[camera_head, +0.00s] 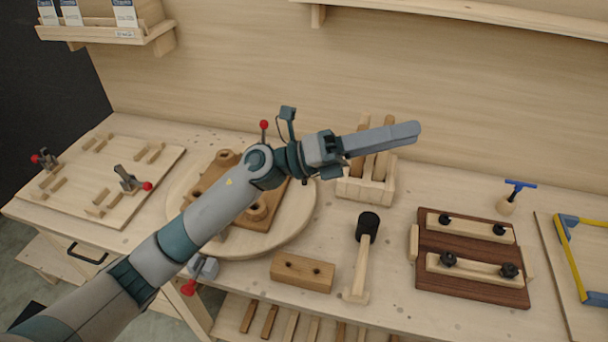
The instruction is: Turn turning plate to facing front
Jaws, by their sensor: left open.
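The turning plate (288,232) is a round light-wood disc on the workbench, left of the middle. A brown wooden fixture (262,207) sits on it, with round pegs and a red-knobbed clamp (264,126) behind. My left arm crosses over the plate and hides much of it and the fixture. My left gripper (405,133) extends past the plate to the right, above the bench and in front of the back panel. Its fingers overlap from this side, and nothing shows between them. My right gripper is not in view.
A mallet (363,258) and a wooden block (303,271) lie in front. A slotted holder (366,186) stands behind, near my gripper. A dark clamping board (472,271) is right, a jig board (100,179) left. Another red-knobbed clamp (201,268) is at the front edge. Shelves hang above.

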